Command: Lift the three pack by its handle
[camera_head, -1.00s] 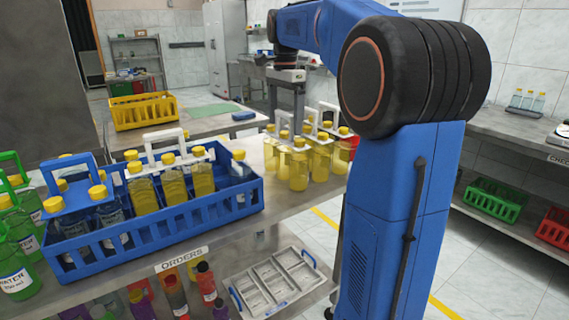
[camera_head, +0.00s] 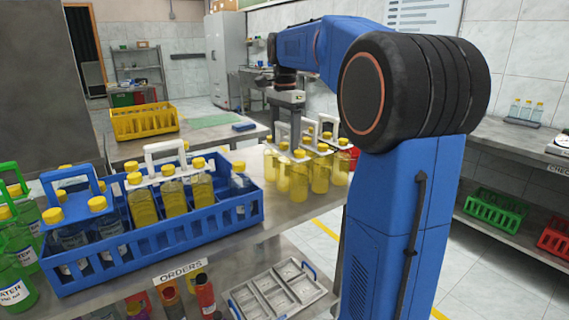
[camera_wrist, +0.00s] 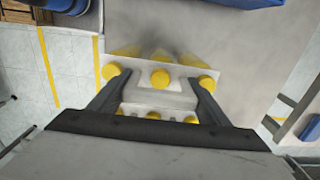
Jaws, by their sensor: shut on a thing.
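The three pack is a white carrier with yellow-capped bottles of yellow liquid. In the wrist view its white top (camera_wrist: 160,98) and yellow caps lie below my gripper (camera_wrist: 158,102). My two dark fingers stand on either side of the white handle and are shut on it. In the head view my gripper (camera_head: 287,98) is above the left part of a group of yellow bottles (camera_head: 300,178) at the shelf's right end. I cannot clearly tell which bottles belong to the held pack, or whether its bases are clear of the surface.
More white-handled yellow packs stand close together; another handle (camera_head: 327,124) is just right. A blue crate (camera_head: 160,242) with a yellow pack and blue-handled bottles is at left. Green-handled bottles (camera_head: 14,280) stand beside it. A grey divided tray (camera_head: 275,292) is below.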

